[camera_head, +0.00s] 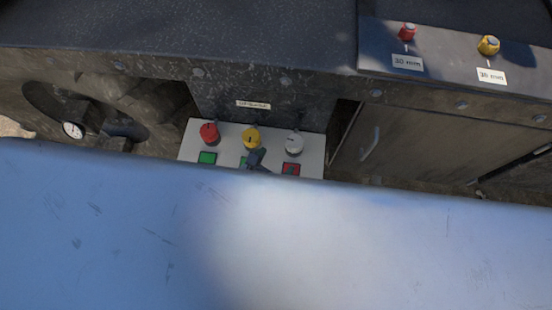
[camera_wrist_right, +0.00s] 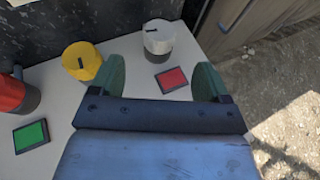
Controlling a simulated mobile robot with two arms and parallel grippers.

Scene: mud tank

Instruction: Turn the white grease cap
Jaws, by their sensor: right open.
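The white grease cap (camera_head: 294,143) stands upright at the right end of a white panel (camera_head: 313,152), with a red cap (camera_head: 209,132) and a yellow cap (camera_head: 251,138) to its left. In the right wrist view the white cap (camera_wrist_right: 159,37) shows a dark slot on top and a grey lower part. My right gripper (camera_wrist_right: 161,78) is open, its two green fingers apart, with the white cap beyond and between them, not touched. In the head view only a dark part of the right gripper (camera_head: 258,160) shows by the yellow cap. My left gripper is not in view.
A red square (camera_head: 291,169) lies before the white cap, and a green square (camera_head: 207,158) before the red cap. A cabinet door with a handle (camera_head: 370,143) stands to the right. A large blue surface fills the lower head view.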

